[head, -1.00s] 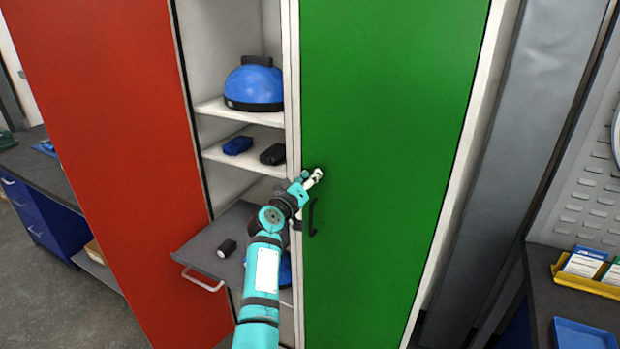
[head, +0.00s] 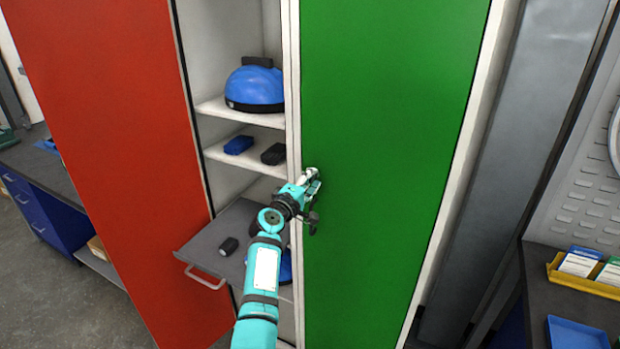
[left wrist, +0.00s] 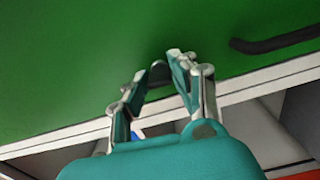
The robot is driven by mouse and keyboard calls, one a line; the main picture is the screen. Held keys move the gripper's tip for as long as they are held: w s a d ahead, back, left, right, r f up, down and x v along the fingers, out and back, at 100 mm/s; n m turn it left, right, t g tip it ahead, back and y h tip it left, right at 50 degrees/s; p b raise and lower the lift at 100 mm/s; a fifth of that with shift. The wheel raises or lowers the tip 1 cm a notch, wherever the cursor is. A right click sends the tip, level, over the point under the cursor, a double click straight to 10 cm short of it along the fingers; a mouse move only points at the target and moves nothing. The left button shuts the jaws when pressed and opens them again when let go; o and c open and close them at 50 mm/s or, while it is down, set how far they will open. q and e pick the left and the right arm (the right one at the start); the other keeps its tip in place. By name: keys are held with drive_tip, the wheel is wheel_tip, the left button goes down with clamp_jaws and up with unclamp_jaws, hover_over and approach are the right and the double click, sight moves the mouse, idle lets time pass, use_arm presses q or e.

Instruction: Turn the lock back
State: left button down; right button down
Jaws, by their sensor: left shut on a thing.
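The green locker door (head: 385,120) is closed, and my left arm reaches to its left edge. My left gripper (head: 313,180) is at the door face, just above the black handle (head: 313,222). In the left wrist view the gripper (left wrist: 152,78) has its fingers on either side of a small dark, rounded lock knob (left wrist: 158,70) on the green door, and is shut on it. The handle (left wrist: 275,42) also shows there, to the right and apart from the fingers. In the head view the gripper hides the lock. My right gripper is not in view.
The red door (head: 110,150) stands open at the left. A grey pull-out tray (head: 215,240) juts out left of my arm. A workbench (head: 540,300) is at the right.

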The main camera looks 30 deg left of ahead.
use_arm(q)
drive_tip(key=shift+f+n, duration=0.1)
drive_tip(key=shift+n, duration=0.4)
drive_tip(key=c, duration=1.1)
unclamp_jaws()
drive_tip(key=s, duration=1.2)
drive_tip(key=shift+d, duration=0.2)
